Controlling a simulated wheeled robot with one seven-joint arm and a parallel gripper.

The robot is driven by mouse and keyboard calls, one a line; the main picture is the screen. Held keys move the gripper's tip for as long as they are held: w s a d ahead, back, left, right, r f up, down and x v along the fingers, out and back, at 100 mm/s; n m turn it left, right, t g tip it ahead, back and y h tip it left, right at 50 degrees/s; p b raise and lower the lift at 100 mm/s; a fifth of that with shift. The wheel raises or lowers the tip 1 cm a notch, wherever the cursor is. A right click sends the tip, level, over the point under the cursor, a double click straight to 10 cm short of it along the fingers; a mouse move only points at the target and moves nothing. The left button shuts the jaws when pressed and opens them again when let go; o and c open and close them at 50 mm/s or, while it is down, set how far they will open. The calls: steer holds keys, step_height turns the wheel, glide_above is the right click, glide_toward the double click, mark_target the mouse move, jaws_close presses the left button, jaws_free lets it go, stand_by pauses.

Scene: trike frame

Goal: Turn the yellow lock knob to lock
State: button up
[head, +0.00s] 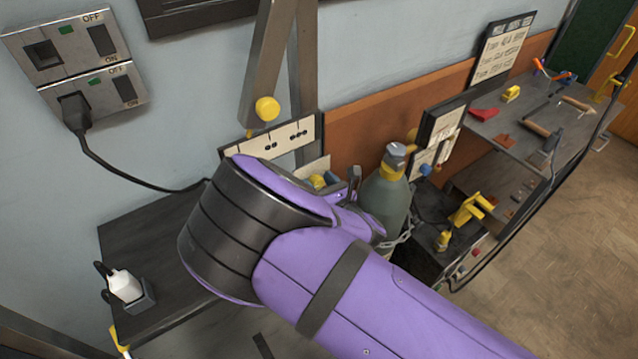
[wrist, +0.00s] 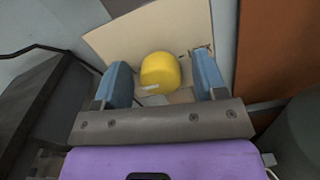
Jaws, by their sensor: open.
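A yellow knob (wrist: 160,72) sits in front of a beige panel (wrist: 115,42) in the wrist view. My gripper (wrist: 163,78) is open, with one blue finger on each side of the knob and a visible gap to both. In the head view a small part of a yellow knob (head: 318,182) shows near my gripper (head: 327,184), mostly hidden behind my purple arm. A second round yellow knob (head: 267,108) is on the grey metal upright above. I cannot tell a lock mark or the knob's turn angle.
A grey-green gas cylinder (head: 383,200) with a chain stands just right of my gripper. Wall switches (head: 75,60) with a plugged black cable are at the upper left. A dark bench (head: 160,235) lies left, and a tool-covered workbench (head: 535,115) at the right.

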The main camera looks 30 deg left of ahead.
steer(key=shift+c, duration=0.2)
steer(key=c, duration=0.9)
